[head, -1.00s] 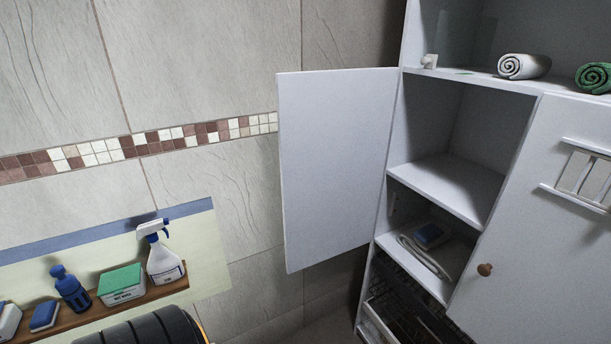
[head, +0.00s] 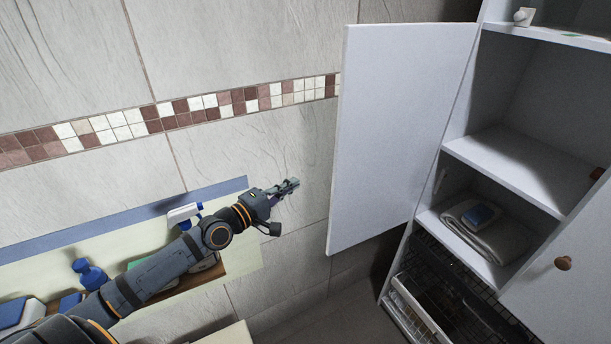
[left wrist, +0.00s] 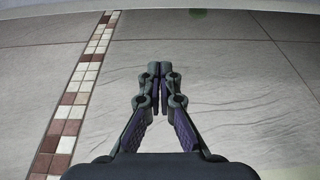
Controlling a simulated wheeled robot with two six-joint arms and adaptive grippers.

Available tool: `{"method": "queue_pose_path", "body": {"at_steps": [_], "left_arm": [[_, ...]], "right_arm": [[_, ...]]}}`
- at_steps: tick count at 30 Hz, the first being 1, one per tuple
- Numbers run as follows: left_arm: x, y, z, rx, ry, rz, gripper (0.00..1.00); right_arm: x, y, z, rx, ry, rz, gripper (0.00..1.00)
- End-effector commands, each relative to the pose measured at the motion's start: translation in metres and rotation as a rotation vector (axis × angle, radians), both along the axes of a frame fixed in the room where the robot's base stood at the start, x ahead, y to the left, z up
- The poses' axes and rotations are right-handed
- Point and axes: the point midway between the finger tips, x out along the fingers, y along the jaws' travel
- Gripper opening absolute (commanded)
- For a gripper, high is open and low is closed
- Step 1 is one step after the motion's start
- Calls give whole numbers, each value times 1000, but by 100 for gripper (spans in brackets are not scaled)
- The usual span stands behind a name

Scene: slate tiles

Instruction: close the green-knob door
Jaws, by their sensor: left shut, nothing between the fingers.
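A white cabinet door (head: 400,130) stands swung open to the left of the cabinet. No green knob shows on the door face in the head view. A small dark green patch (left wrist: 198,13) shows at the top edge of the left wrist view; I cannot tell whether it is the knob. My left gripper (head: 293,185) is in front of the tiled wall, just left of the door's free edge and apart from it in the picture. Its fingers (left wrist: 158,70) are together and empty. My right gripper is not in view.
The open cabinet has a folded towel with a blue item (head: 481,215) on a shelf and wire baskets (head: 455,290) below. A second door with a brown knob (head: 563,263) is at right. A wall ledge with bottles (head: 90,272) lies behind my left arm.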

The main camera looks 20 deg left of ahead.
Motion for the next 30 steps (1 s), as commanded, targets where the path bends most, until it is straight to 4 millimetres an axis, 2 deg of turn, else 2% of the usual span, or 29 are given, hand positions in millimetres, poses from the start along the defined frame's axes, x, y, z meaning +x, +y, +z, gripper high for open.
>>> {"method": "queue_pose_path", "body": {"at_steps": [5, 11, 17, 21, 30], "left_arm": [[16, -4, -1, -6, -6, 6, 0], [52, -19, 2, -8, -5, 3, 0], [93, -35, 2, -4, -3, 2, 0], [79, -52, 4, 1, 3, 0, 0], [67, -65, 0, 3, 0, 2, 0]], "right_arm": [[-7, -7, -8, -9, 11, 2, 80], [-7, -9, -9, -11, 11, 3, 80], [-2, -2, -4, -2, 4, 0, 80], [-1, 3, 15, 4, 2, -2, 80], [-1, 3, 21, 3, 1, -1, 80]]}}
